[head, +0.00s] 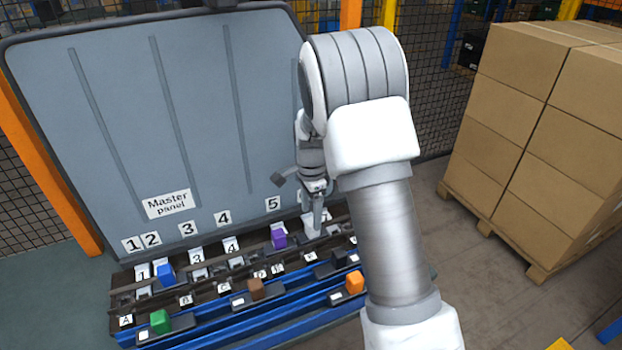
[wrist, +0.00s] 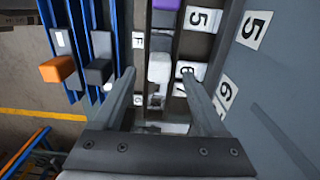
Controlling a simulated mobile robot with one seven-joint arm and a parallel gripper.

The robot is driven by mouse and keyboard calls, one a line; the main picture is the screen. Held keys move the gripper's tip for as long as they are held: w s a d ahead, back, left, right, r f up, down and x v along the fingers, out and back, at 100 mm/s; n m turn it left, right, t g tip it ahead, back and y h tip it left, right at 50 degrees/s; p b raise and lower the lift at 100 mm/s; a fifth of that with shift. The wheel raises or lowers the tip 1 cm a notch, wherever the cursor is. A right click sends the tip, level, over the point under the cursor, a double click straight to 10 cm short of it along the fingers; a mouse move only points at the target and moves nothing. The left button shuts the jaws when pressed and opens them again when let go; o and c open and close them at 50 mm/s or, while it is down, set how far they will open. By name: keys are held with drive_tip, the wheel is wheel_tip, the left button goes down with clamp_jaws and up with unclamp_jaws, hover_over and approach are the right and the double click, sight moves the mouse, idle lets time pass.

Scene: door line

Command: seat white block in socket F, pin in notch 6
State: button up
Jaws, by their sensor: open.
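The white block (wrist: 158,68) stands in the dark socket row in the wrist view, beside the label F (wrist: 138,40) and the label 6 (wrist: 184,78). Its pin and the notch beneath it cannot be made out. My gripper (wrist: 159,76) is open, one finger on each side of the block, with gaps visible between block and fingers. In the head view my gripper (head: 314,208) is above the right part of the rack, with the white block (head: 312,229) just under it. My arm hides part of the rack there.
A purple block (head: 279,238) stands in the rack left of the white one. Blue (head: 165,273), green (head: 160,321), brown (head: 256,288) and orange (head: 355,282) blocks stand farther along and in front. The master panel (head: 110,110) rises behind. Stacked cartons (head: 540,130) stand right.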

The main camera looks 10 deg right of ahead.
wheel_tip(320, 180, up, 14)
drive_tip(key=shift+f+p, duration=0.15)
drive_tip(key=shift+p, duration=0.2)
